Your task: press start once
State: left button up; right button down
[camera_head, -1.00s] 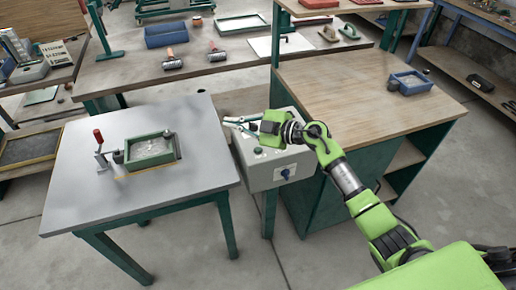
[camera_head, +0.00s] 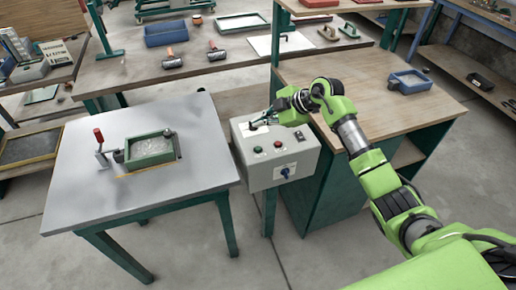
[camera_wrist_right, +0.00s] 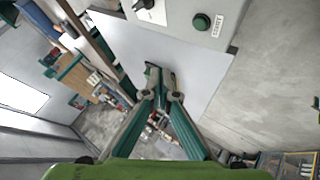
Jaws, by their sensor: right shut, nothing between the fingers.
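A grey control box (camera_head: 262,178) stands between the metal table and the wooden bench. Its sloped top carries a green button (camera_head: 257,149) and a red button (camera_head: 278,143). In the right wrist view the green button (camera_wrist_right: 201,22) shows near the top, beside a small label that seems to read START. My right gripper (camera_head: 258,123) is over the far left part of the panel, behind the green button and apart from it. In the wrist view its fingers (camera_wrist_right: 160,76) are shut and empty. My left gripper is not in view.
The metal table (camera_head: 190,110) to the left holds a green tray (camera_head: 170,156) and a red-handled clamp (camera_head: 98,135). The wooden bench (camera_head: 375,85) stands close on the right.

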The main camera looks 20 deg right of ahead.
jog(key=b, duration=0.7)
send_over(260, 149)
notch_tip(260, 149, down, 7)
jog(key=shift+r, duration=0.1)
jog(key=shift+f, duration=0.9)
jog(key=shift+f, duration=0.2)
jog(key=shift+f, duration=0.25)
jog(key=shift+f, duration=0.5)
dwell(0.9)
jog(key=shift+r+p, duration=0.9)
jog(key=shift+p, duration=0.05)
